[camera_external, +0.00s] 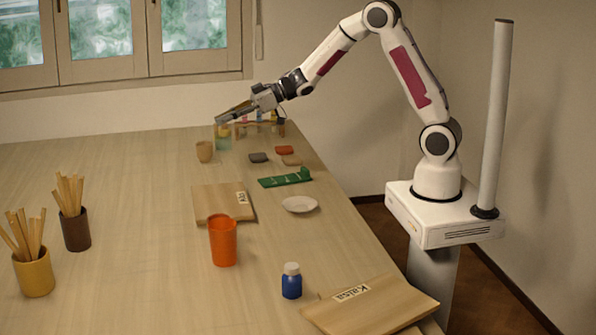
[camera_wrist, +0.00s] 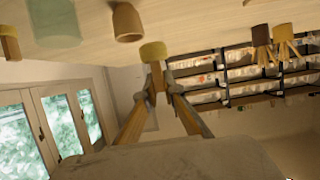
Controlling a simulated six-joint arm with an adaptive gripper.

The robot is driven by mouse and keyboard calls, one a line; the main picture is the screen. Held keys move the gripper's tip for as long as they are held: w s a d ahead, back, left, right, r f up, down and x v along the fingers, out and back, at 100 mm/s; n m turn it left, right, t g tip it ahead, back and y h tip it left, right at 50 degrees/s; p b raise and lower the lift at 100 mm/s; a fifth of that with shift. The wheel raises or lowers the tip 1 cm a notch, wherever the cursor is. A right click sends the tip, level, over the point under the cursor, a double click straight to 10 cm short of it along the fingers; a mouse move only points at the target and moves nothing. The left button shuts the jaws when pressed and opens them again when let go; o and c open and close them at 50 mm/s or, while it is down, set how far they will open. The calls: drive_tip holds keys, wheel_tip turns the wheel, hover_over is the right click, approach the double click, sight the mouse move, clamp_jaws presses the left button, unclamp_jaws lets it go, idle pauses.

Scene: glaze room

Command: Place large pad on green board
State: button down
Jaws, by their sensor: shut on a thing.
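My gripper (camera_external: 222,118) is at the far end of the table, above a greenish glass jar. In the wrist view, its fingers (camera_wrist: 157,72) close on a rounded olive-yellow pad (camera_wrist: 153,51) at their tips; the pad is hard to make out in the external view. The green board (camera_external: 285,180) lies on the table nearer the camera, with small pale marks and a raised green part at its right end. A dark grey pad (camera_external: 258,157), a red pad (camera_external: 284,150) and a tan pad (camera_external: 291,161) lie apart behind it.
A white dish (camera_external: 300,205) and a wooden slab (camera_external: 217,201) lie before the green board. An orange cup (camera_external: 223,242) and blue bottle (camera_external: 291,283) stand nearer. A tan cup (camera_external: 205,151) stands beside the glass jar (camera_external: 222,140). The table's left middle is clear.

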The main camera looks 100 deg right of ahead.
drive_tip(key=shift+d, duration=0.1)
drive_tip(key=shift+s+d+r, duration=0.15)
drive_tip(key=shift+d, duration=0.05)
drive_tip(key=s, duration=0.1)
drive_tip(key=n+g+y, duration=0.4)
drive_tip(key=n+y, duration=0.5)
drive_tip(key=y, duration=0.1)
hover_over(285, 179)
drive_tip(key=shift+d+r, duration=0.15)
drive_tip(key=shift+r, duration=0.3)
drive_tip(key=shift+f, duration=0.1)
drive_tip(key=shift+f, duration=3.05)
drive_tip(key=shift+f, duration=0.1)
drive_tip(key=shift+f, duration=1.8)
